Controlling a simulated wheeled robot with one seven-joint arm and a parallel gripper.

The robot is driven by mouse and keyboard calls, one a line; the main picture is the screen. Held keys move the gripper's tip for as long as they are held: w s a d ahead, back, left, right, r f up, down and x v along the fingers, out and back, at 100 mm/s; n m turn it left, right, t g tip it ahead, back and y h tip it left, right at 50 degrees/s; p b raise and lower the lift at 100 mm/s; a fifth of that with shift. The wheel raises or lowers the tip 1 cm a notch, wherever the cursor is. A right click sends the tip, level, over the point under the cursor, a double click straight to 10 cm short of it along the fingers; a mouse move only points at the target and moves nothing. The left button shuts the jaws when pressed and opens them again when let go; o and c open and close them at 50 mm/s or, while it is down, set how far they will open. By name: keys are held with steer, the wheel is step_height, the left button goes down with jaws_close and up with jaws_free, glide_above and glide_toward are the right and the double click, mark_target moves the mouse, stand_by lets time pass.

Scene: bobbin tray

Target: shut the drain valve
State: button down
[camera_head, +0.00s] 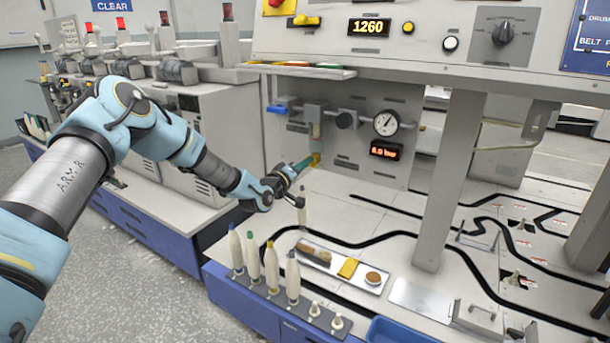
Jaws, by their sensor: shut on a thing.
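The air unit (315,120) hangs on the grey machine panel, with a clear-looking bowl below its block. Under it is a small yellow fitting (316,160) with a green lever (303,166) slanting down to the left, which I take to be the drain valve. My gripper (291,174) reaches in from the left and is shut on the lever's outer end. The fingers hide that end, and the valve's exact angle is hard to tell.
A blue-handled valve (283,109), a round gauge (386,123) and a red readout (386,150) are on the same panel. Several bobbins stand in front on a dark rack (262,290). A tray (330,262) and a grey post (447,190) are to the right.

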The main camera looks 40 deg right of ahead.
steer(key=shift+f+n+b, duration=0.2)
steer(key=shift+n+b, duration=2.6)
steer(key=shift+n, duration=0.8)
steer(key=c, duration=0.8)
jaws_free()
steer(key=v, duration=1)
steer(key=shift+a+b, duration=0.35)
steer(key=shift+a, duration=0.05)
